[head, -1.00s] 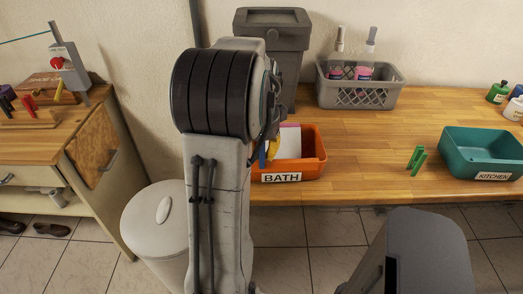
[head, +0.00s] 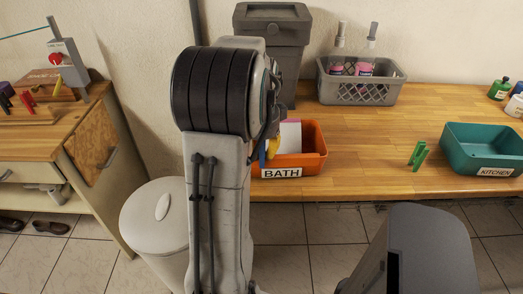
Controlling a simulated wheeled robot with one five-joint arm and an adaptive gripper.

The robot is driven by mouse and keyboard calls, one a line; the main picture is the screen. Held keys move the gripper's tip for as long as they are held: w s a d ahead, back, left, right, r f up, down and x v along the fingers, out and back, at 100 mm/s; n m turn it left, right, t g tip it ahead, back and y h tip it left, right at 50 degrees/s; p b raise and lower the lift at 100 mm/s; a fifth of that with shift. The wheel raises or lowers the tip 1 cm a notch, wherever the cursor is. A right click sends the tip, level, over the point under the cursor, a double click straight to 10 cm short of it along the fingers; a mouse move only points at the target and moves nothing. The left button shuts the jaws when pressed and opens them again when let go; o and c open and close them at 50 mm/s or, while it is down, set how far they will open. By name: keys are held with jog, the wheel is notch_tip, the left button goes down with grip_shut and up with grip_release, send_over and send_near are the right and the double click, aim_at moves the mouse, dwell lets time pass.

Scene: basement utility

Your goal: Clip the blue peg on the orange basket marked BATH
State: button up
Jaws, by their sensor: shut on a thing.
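The orange basket marked BATH (head: 317,159) sits at the front edge of the wooden counter, its label facing me. My arm covers its left part. My gripper (head: 267,146) is at the basket's left front, mostly hidden behind my arm. The blue peg (head: 262,154) shows as a narrow upright strip beside my arm, at the gripper's end and in front of the basket's front wall. The gripper is shut on it. I cannot tell whether the peg straddles the rim or touches it.
A yellow thing (head: 274,146) and a white item (head: 290,135) show at the basket. A green peg (head: 418,156) stands on the counter, left of the teal KITCHEN basket (head: 482,150). A grey crate (head: 360,92) with bottles and a grey bin (head: 272,25) stand behind.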

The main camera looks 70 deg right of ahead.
jog(key=shift+a+f+b, duration=0.2)
jog(key=shift+f+b, duration=0.25)
jog(key=shift+f, duration=0.2)
jog(key=shift+a+f+b, duration=0.15)
jog(key=shift+f+b, duration=0.25)
jog(key=shift+f, duration=0.2)
jog(key=shift+c, duration=0.2)
dwell(2.1)
jog(key=o, duration=1)
jog(key=shift+d+r, duration=0.1)
jog(key=shift+r, duration=0.5)
jog(key=r, duration=0.8)
jog(key=a+r, duration=0.1)
jog(key=r, duration=0.3)
jog(key=shift+s+a+r, duration=0.1)
jog(key=shift+s, duration=0.05)
